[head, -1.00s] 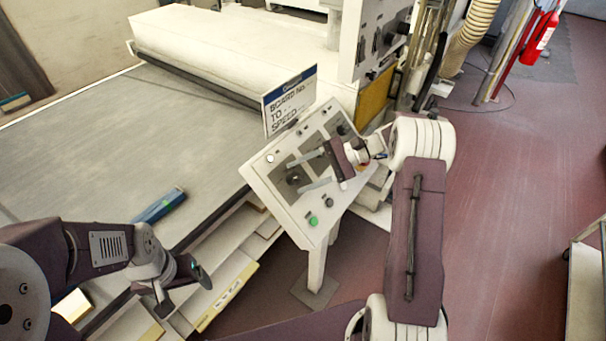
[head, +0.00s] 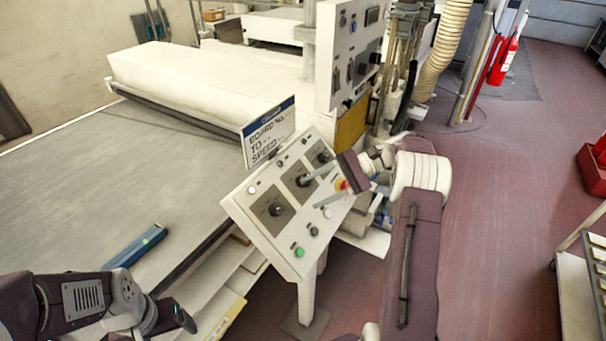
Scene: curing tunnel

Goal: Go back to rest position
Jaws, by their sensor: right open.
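My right gripper (head: 316,192) is open, with its two fingers apart and nothing between them. It is over the upper right part of the tilted control panel (head: 264,238). The panel has dark knobs, a green button (head: 299,252) and a red and yellow button (head: 342,185) close to the gripper. I cannot tell whether a finger touches the panel. My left gripper (head: 176,325) is at the lower left, partly cut off by the bottom edge, and its jaws do not show clearly.
A sign (head: 268,134) stands above the panel. A wide grey conveyor belt (head: 120,190) fills the left, with a blue bar-shaped object (head: 136,246) on its near edge. A white machine (head: 190,85) stands behind. The red floor (head: 490,190) at the right is mostly open.

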